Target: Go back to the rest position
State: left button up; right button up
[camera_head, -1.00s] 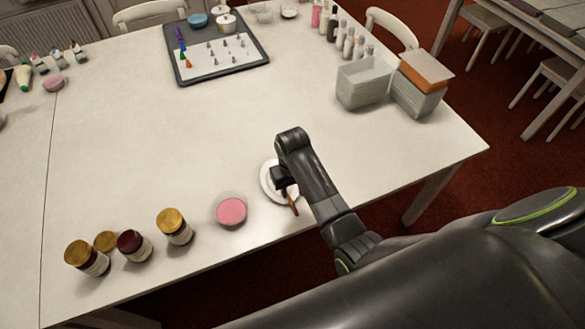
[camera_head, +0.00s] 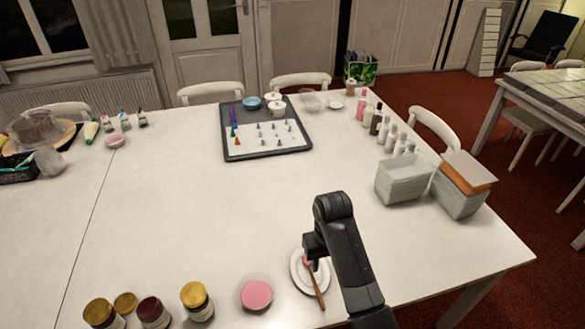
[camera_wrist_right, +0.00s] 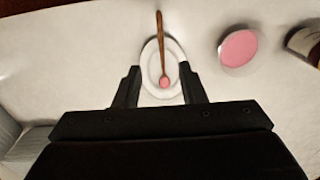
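My right gripper (camera_head: 312,258) is over the white saucer (camera_head: 298,280) near the table's front edge. A brown-handled spoon (camera_head: 318,290) with a pink tip lies on the saucer, its handle reaching over the rim. In the right wrist view the gripper (camera_wrist_right: 159,68) is open, its fingers apart at either side of the saucer (camera_wrist_right: 148,66). The spoon (camera_wrist_right: 160,36) shows ahead of the fingers and is not clasped. My arm hides part of the saucer's surroundings in the head view. My left gripper is not in view.
A pink-filled bowl (camera_head: 256,294) stands left of the saucer, with several gold-lidded jars (camera_head: 197,300) further left. Grey containers (camera_head: 404,180) stand at right. A tray (camera_head: 265,142) with small nozzles lies at the back. The table's middle is clear.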

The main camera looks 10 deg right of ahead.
jog(key=s+d+f+m+t, duration=0.1)
jog(key=s+d+f, duration=0.1)
jog(key=s+d, duration=0.35)
jog(key=s+d+f+t, duration=0.1)
jog(key=s+d+f, duration=0.15)
jog(key=s, duration=0.55)
jog(key=s+d+r+t+h, duration=0.1)
jog(key=s+d+r, duration=0.1)
jog(key=s, duration=0.4)
jog(key=s+d+r+t+h, duration=0.1)
jog(key=s+d+r, duration=0.15)
jog(key=s, duration=0.45)
notch_tip(320, 180, down, 29)
jog(key=d+g+b, duration=0.2)
jog(key=b, duration=0.2)
jog(key=s+a+f+b, duration=0.1)
jog(key=s+f+b, duration=0.1)
jog(key=s+f, duration=0.5)
jog(key=s+f+y+b, duration=0.1)
jog(key=s+f+b, duration=0.1)
jog(key=s+f, duration=0.5)
notch_tip(320, 180, down, 5)
jog(key=shift+s+a+f+g, duration=0.2)
jog(key=shift+s+a+g, duration=0.15)
jog(key=shift+s+g, duration=0.05)
